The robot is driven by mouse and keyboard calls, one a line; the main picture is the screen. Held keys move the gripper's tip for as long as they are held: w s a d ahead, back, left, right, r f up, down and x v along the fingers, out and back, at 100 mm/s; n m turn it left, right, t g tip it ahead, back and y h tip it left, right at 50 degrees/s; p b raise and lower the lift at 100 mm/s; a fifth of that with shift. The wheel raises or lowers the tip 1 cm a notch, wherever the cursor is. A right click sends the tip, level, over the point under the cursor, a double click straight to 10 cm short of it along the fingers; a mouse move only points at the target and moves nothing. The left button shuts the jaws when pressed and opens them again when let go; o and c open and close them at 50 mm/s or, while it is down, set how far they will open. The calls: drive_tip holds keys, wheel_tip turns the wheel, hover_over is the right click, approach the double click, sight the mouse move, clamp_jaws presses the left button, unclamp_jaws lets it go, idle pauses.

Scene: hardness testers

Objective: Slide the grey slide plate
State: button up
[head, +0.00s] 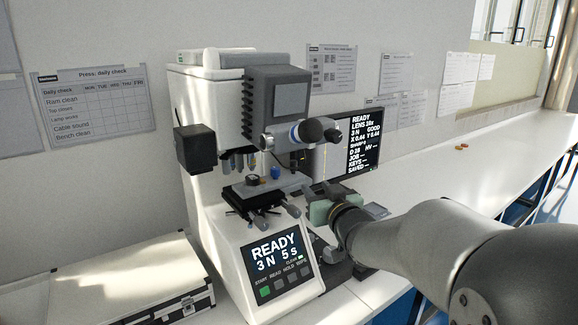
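The grey slide plate (240,192) appears to be the flat stage plate under the objectives of the white hardness tester (208,130). A small dark round piece (252,181) sits on it, with a blue part (275,172) beside it. Knobs (292,211) stick out below the plate. My gripper (314,209) is just right of the stage, at the end of my arm coming in from the right. Its fingers are too small and partly hidden, so I cannot tell whether they are open or touch the plate.
The tester's front panel (277,257) reads READY, 3 N, 5 s. Its eyepiece (313,130) juts out above my gripper. A dark monitor (362,140) stands behind. A silver case (120,285) lies at the left. The white bench (430,165) is mostly clear at the far right.

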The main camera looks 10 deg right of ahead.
sight(295, 165)
drive_tip(key=w+a+p, duration=0.1)
drive_tip(key=w, duration=0.4)
drive_tip(key=w+p, duration=0.1)
drive_tip(key=w, duration=0.5)
drive_tip(key=w+a+p, duration=0.1)
drive_tip(key=w+p, duration=0.1)
drive_tip(key=w, duration=0.4)
drive_tip(key=shift+a, duration=0.35)
clamp_jaws()
